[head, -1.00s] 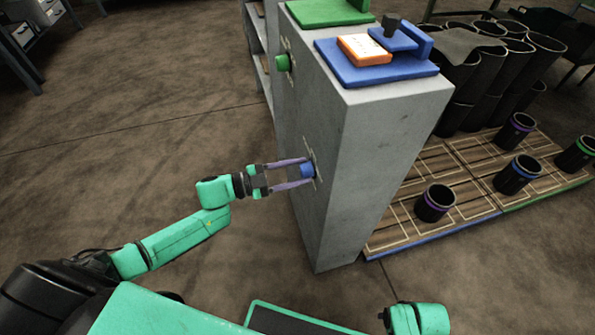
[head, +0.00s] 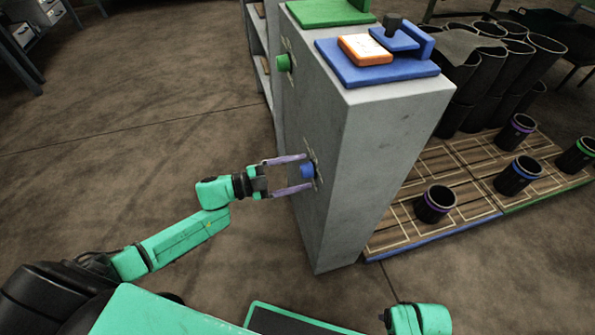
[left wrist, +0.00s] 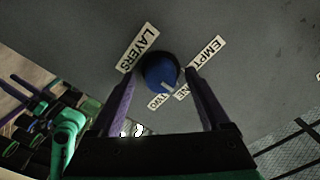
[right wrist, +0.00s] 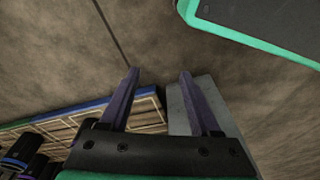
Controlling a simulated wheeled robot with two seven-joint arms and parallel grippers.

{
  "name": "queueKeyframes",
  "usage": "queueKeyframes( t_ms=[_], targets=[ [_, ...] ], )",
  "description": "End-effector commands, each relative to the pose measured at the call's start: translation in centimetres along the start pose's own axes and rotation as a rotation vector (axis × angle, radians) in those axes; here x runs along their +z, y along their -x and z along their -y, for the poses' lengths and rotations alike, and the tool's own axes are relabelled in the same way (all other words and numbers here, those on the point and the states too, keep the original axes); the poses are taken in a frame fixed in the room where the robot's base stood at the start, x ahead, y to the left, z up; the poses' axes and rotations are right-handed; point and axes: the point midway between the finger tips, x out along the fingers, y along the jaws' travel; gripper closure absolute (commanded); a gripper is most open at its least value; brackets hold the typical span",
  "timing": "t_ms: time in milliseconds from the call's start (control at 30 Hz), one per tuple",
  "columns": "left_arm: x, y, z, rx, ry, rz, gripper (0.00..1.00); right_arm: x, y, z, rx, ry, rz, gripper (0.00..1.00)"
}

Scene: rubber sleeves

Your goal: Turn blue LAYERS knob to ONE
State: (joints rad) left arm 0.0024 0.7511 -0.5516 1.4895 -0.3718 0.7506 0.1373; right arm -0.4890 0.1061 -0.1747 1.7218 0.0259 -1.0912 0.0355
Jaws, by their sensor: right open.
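The blue LAYERS knob (head: 307,171) sits on the side face of a grey cabinet (head: 365,160). My left gripper (head: 309,172) is open around it, one purple finger on each side; gaps show in the head view. In the left wrist view the knob (left wrist: 160,70) has a pale mark on its lower right rim, towards the TWO label (left wrist: 158,101) and the partly hidden ONE label (left wrist: 182,92); I cannot tell exactly which it points at. The LAYERS plate (left wrist: 140,47) and EMPTY plate (left wrist: 207,54) lie above. My right gripper (right wrist: 158,74) is open and empty.
A green knob (head: 283,63) is higher on the same face. A blue platform (head: 365,77) with an orange-framed block (head: 364,49) tops the cabinet. Black sleeves (head: 435,204) stand on a wooden pallet (head: 400,235) to the right. Floor left of the cabinet is clear.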

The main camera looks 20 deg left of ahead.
Motion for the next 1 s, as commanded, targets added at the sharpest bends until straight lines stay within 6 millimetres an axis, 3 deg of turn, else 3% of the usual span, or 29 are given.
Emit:
queueKeyframes(
  t_ms=[333, 467, 567, 800, 1000],
  targets=[
    [-0.1, 0.1, 0.1, -0.001, 0.000, -0.001, 0.20, 0.0, 0.0, 0.0, 0.000, 0.000, -0.001, 0.36],
    [0.0, 1.2, 0.1, -0.001, 0.001, 0.000, 0.20, -0.1, 0.1, 0.0, 0.000, 0.000, -0.004, 0.36],
    [-0.1, 3.3, 0.0, 0.002, 0.001, 0.002, 0.20, 0.3, -0.5, -0.2, 0.004, -0.001, 0.002, 0.36],
    [-0.1, 10.4, 0.0, 0.002, 0.003, 0.004, 0.20, 1.5, -2.0, -0.7, 0.013, -0.004, 0.009, 0.36],
    [0.0, 14.1, 0.0, 0.001, 0.000, 0.002, 0.20, 2.2, -2.8, -0.8, 0.016, -0.005, 0.011, 0.36]
  ],
)
